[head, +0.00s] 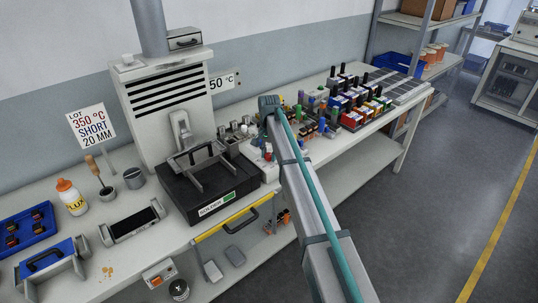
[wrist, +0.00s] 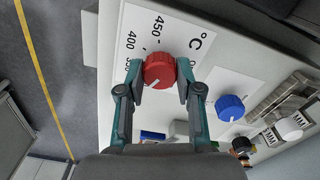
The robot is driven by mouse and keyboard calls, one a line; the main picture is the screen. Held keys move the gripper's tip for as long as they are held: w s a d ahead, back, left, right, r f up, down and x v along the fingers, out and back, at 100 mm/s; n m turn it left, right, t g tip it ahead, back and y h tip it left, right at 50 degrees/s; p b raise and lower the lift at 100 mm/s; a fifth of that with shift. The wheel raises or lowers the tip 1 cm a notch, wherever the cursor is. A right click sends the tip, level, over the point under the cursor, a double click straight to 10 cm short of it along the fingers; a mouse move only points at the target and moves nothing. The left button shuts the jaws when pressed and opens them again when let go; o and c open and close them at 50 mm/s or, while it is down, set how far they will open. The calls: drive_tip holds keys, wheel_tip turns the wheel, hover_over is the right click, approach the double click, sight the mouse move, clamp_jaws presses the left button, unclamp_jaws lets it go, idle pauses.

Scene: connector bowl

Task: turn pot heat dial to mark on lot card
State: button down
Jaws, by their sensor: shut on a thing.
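The lot card (head: 91,124) stands at the left in the head view and reads LOT, 350 °C, SHORT, 20 MM. The red heat dial (wrist: 159,69) is on a white scale plate (wrist: 190,38) in the wrist view. Its white pointer line points to the lower left of the picture. The marks 400 and 450 are readable; a lower mark is partly hidden behind the left finger. My gripper (wrist: 161,78) is shut on the red dial, one finger on each side. In the head view my arm hides much of the dial area.
A blue dial (wrist: 230,107) sits beside the red one on the same panel. The black solder pot (head: 207,183) stands on the bench left of my arm. Several coloured connectors (head: 352,108) fill the bench to the right. A flux bottle (head: 71,197) stands at the left.

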sight(269, 154)
drive_tip(key=m, duration=0.6)
drive_tip(key=shift+m, duration=0.3)
idle(0.4)
drive_tip(key=c, duration=0.8)
unclamp_jaws()
drive_tip(key=shift+o, duration=0.2)
wheel_tip(269, 154, up, 12)
